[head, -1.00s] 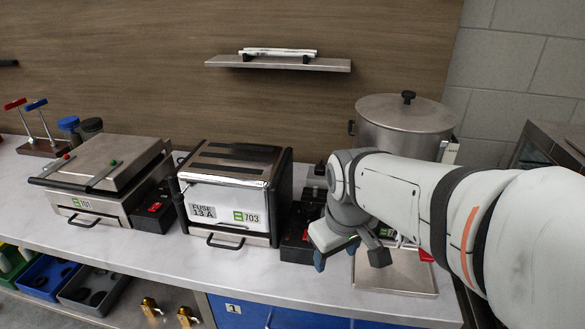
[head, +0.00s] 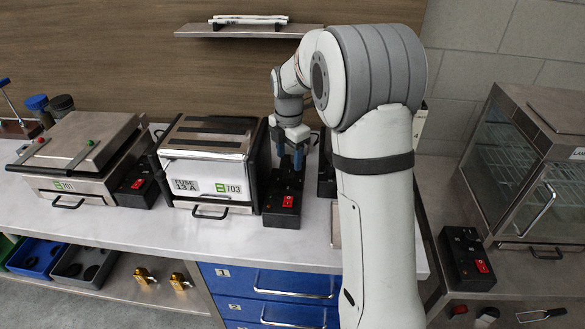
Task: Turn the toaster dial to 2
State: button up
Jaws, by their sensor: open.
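The toaster (head: 209,164), a steel box with slots on top and tags "FUSE 13 A" and "703", stands on the counter left of my gripper. Its front carries a small handle at the bottom. I cannot make out a numbered dial on it. My gripper (head: 291,170) points down, with its fingers apart and nothing seen between them. It is right of the toaster, over or just behind the black box with a red switch (head: 287,201). I cannot tell whether the fingertips touch anything there.
A steel press tagged 701 (head: 84,150) stands left, with its own black switch box (head: 139,185). A wall shelf (head: 240,30) hangs above. A glass-fronted cabinet (head: 540,160) is at right.

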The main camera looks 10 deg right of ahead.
aim_at(289, 175)
jog(key=shift+f+p, duration=0.35)
jog(key=shift+f, duration=2.6)
jog(key=shift+c, duration=0.5)
